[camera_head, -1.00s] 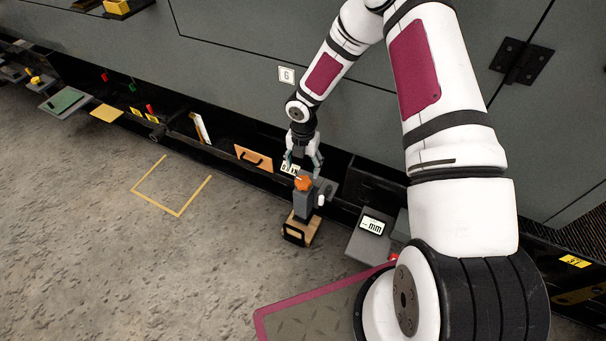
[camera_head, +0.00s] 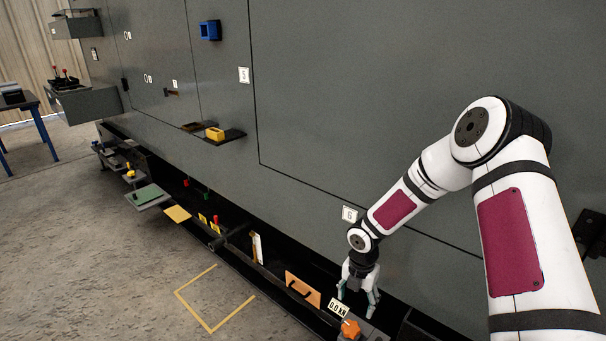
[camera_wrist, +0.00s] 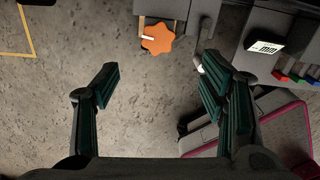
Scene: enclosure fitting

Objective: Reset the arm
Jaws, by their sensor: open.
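My gripper (camera_head: 358,296) hangs from my arm at the lower right of the head view, near the grey wall's foot. Its fingers are apart and nothing is between them. In the wrist view my gripper (camera_wrist: 155,85) shows two dark green-padded fingers spread wide over bare floor. An orange star-shaped knob (camera_head: 350,328) is just below the gripper at the bottom edge of the head view. The knob also shows in the wrist view (camera_wrist: 158,40), beyond the fingertips and apart from them. The device under it is mostly cut off in the head view.
A "0.0 kN" display (camera_head: 338,308) sits beside the knob. An orange panel with a handle (camera_head: 303,289) leans left of it. A yellow floor outline (camera_head: 212,328) lies on open floor. A yellow block (camera_head: 214,133) rests on a wall shelf. A blue-legged table (camera_head: 40,125) stands far left.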

